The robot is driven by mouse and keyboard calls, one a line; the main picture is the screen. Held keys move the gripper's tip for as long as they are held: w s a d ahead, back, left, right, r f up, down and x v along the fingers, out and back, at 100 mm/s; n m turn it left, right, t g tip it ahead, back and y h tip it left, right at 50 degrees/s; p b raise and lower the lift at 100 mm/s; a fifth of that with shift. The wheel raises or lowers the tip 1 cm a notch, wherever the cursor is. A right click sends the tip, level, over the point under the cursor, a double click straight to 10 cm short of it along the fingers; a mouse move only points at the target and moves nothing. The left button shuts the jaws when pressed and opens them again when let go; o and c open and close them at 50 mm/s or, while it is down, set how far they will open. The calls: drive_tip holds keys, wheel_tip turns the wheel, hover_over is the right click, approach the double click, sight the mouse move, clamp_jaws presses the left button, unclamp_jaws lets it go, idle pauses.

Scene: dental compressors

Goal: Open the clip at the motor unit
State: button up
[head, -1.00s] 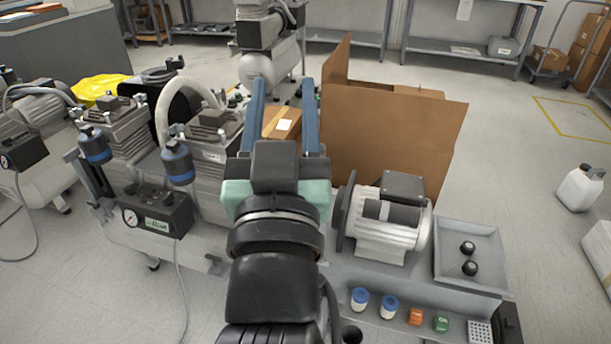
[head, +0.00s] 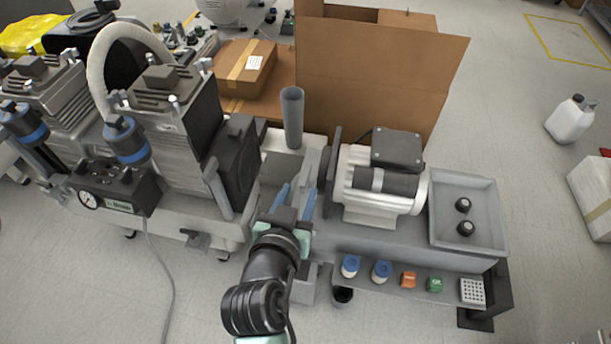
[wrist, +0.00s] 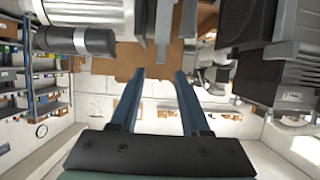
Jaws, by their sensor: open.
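The motor unit (head: 383,208) is a light grey finned motor with a dark box on top, on the grey bench right of my gripper. A dark cylinder (head: 398,185) lies along its front, crossed by a pale band (head: 377,180); I cannot tell whether this band is the clip. In the wrist view the cylinder (wrist: 98,41) shows at the upper left, beyond the left finger. My gripper (head: 296,190) has two blue fingers, apart and empty, over the gap between motor and compressor. They also show in the wrist view (wrist: 160,75), touching nothing visible.
A compressor (head: 178,130) stands close on the left, and an upright grey tube (head: 292,118) behind my gripper. A shelf with blue-capped jars (head: 381,271) and coloured blocks lies in front of the motor. A tray (head: 484,241) with two black knobs is right. A cardboard sheet (head: 385,75) stands behind.

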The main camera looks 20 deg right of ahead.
sight(304, 177)
drive_tip(key=b+x, duration=0.2)
drive_tip(key=x, duration=0.5)
drive_tip(key=shift+w+d+f, duration=0.1)
drive_tip(key=shift+w+d, duration=0.05)
drive_tip(key=shift+w, duration=0.1)
clamp_jaws()
